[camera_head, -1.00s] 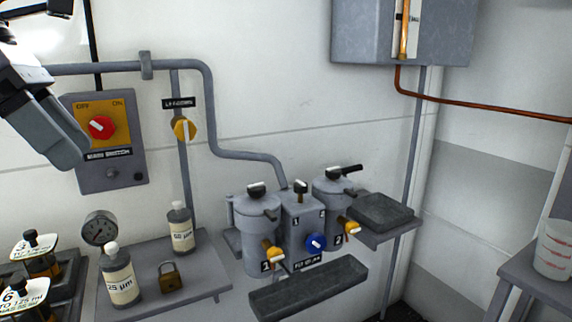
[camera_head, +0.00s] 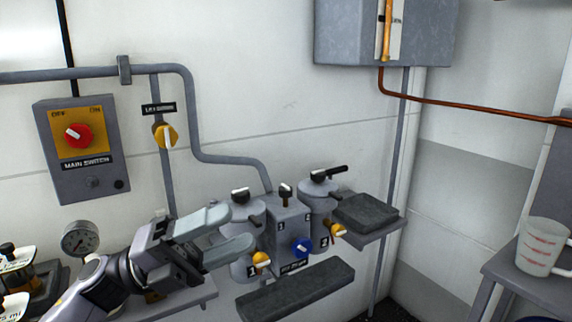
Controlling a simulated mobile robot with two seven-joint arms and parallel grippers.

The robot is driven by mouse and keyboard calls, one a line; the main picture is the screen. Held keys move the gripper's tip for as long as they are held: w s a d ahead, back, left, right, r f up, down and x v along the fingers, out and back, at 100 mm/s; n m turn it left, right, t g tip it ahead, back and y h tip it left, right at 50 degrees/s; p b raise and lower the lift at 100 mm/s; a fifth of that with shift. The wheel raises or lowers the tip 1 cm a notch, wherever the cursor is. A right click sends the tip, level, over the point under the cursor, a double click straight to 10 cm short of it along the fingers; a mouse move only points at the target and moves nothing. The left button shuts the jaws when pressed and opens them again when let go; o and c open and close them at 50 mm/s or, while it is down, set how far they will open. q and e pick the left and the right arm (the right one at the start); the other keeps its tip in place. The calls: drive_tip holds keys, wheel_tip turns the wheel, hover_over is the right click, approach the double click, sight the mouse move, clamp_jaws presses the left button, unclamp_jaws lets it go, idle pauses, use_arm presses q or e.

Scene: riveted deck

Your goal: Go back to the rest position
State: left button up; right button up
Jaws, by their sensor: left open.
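My left gripper (camera_head: 241,229) reaches in from the lower left. My right gripper is not in view.
The main switch box (camera_head: 80,180) with a red knob is on the wall at left. A gauge (camera_head: 80,239) sits below it. A grey tray (camera_head: 297,288) is below the canisters. A measuring jug (camera_head: 541,247) stands on the right bench.

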use_arm(q)
drive_tip(key=w+a+f+n+t+y, duration=0.1)
drive_tip(key=a+f+n+t+y, duration=0.3)
drive_tip(key=f+n+t+y, duration=0.65)
drive_tip(key=a+f+n+t+y, duration=0.5)
drive_tip(key=f+n, duration=0.8)
drive_tip(key=n, duration=0.5)
drive_tip(key=s+a+f+n+g+y, duration=0.1)
drive_tip(key=s+f+n+g+y, duration=0.1)
drive_tip(key=s+f, duration=0.6)
drive_tip(key=s+a+f+n+g+y+p, duration=0.1)
drive_tip(key=s+a+f+n+g+y, duration=0.1)
drive_tip(key=s+f, duration=0.6)
wheel_tip(320, 180, down, 3)
drive_tip(key=n+g+y, duration=0.1)
drive_tip(key=n+g, duration=0.1)
drive_tip(key=n, duration=0.1)
drive_tip(key=shift+g, duration=0.35)
drive_tip(key=shift+a, duration=0.1)
drive_tip(key=shift+c, duration=1)
drive_tip(key=shift+r+n+y, duration=0.1)
drive_tip(key=shift+n+y, duration=0.15)
